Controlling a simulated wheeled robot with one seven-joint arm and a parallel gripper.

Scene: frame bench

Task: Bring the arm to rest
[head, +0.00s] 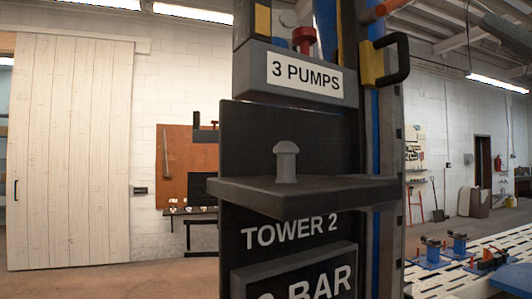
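No part of my arm or gripper can be made out in the head view. A dark tower (235,150) labelled "TOWER 2" stands close in front of me and fills the middle. A grey mushroom-shaped peg (287,163) stands upright on the tower's dark shelf (330,196). Above it is a grey box (255,90) labelled "3 PUMPS", with a red knob (304,40) on top. A black handle (402,60) on a yellow block sits at the tower's upper right. A lower panel (240,285), its text ending in "BAR", is cut off by the bottom edge.
A slotted white bench (440,285) with several blue fixtures (458,243) stands at the lower right. A brown board (175,165) hangs on the back wall, left of the tower. A pale plank door (70,150) is at far left. Bare floor shows at lower left.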

